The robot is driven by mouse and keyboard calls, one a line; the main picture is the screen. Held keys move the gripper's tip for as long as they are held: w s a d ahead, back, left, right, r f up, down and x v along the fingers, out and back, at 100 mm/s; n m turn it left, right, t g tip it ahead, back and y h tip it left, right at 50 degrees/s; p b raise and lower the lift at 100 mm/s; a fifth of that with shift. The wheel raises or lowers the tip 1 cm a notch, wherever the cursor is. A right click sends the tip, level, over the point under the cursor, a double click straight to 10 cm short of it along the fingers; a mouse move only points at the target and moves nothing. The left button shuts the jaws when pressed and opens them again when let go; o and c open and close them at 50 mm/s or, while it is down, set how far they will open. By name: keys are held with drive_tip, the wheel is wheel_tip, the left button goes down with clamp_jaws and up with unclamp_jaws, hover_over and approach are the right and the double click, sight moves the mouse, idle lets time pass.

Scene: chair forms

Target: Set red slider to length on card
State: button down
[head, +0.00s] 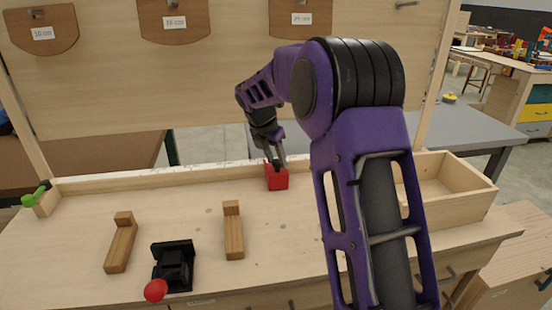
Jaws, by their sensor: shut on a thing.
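The red slider (277,180) is a small red block against the wooden back rail (150,176) of the workbench. My gripper (276,164) reaches down to it from above and is shut on it. The fingers hide part of the slider's top. White cards hang on the brown chair forms above: the left card (43,33) seems to read 16 cm, the middle card (174,22) 19 cm and the right card (302,18) 24 cm, in small print. No scale marks on the rail are legible.
Two wooden blocks (121,243) (233,232) and a black clamp (174,265) with a red knob stand on the bench front. A green-handled stop (42,202) is at the rail's left end. An open wooden tray (445,212) stands at right, behind my arm. The rail's middle stretch is clear.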

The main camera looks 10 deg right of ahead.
idle(0.8)
drive_tip(key=a+p, duration=0.6)
drive_tip(key=a, duration=0.6)
drive_tip(key=shift+c, duration=2.3)
unclamp_jaws()
